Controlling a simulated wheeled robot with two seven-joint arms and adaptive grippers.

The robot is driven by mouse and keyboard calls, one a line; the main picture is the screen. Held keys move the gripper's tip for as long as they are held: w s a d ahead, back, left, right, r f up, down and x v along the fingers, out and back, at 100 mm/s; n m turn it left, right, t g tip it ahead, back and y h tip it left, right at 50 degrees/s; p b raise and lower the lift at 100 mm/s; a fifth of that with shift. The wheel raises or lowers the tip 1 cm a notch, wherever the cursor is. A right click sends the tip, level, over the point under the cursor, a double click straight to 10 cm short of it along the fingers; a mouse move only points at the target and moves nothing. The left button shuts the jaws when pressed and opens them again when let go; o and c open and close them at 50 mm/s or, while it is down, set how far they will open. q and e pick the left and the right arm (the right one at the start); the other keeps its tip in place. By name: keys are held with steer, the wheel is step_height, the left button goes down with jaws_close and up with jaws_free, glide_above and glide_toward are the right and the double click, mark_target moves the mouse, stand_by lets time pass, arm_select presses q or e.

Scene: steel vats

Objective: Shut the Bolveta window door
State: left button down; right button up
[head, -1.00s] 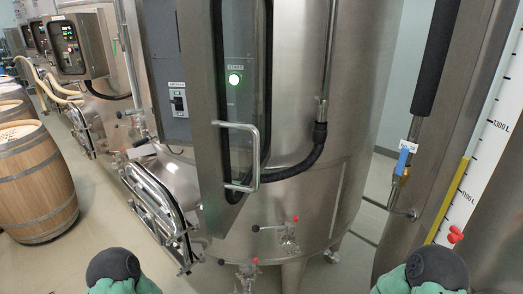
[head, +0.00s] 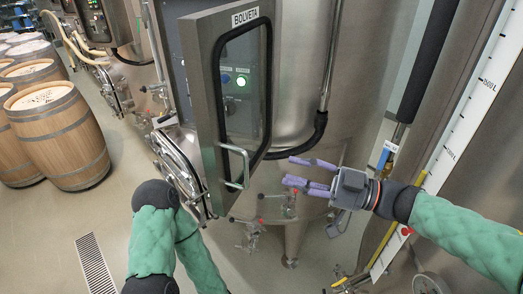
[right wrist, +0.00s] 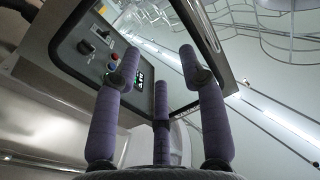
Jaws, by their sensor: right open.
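The Bolveta window door (head: 210,100) is a steel-framed glass door with a "BOLVETA" label at its top. It stands open, swung out from the control cabinet, and lit buttons show through its glass. Its bar handle (head: 245,168) is on the lower part of the frame. My right gripper (head: 290,171) is open and empty, to the right of the handle and apart from it, with purple fingers pointing left. In the right wrist view my fingers (right wrist: 160,60) are spread below the button panel (right wrist: 108,62). My left arm shows, but its gripper is out of sight.
A steel tank (head: 305,80) stands behind the door. A lower hatch (head: 180,170) juts out left of the handle. Valves (head: 250,235) stick out below. A blue-handled valve (head: 386,155) and a level scale (head: 470,120) are at right. Barrels (head: 60,135) stand far left; floor there is open.

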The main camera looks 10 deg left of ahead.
mark_target(248, 187)
steer(key=s+d+r+n+g+p, duration=0.1)
steer(key=s+r+n+g, duration=0.1)
steer(key=s+r, duration=0.2)
arm_select(q)
steer(key=r, duration=0.1)
steer(key=r+p, duration=0.1)
steer(key=r, duration=0.1)
steer(key=shift+s+d, duration=0.1)
steer(key=shift+d, duration=0.3)
arm_select(e)
steer(key=shift+h, duration=0.3)
steer(key=a, duration=1)
steer(key=shift+w+a+f, duration=0.1)
steer(key=shift+a+f, duration=0.05)
steer(key=shift+a, duration=0.25)
jaws_close()
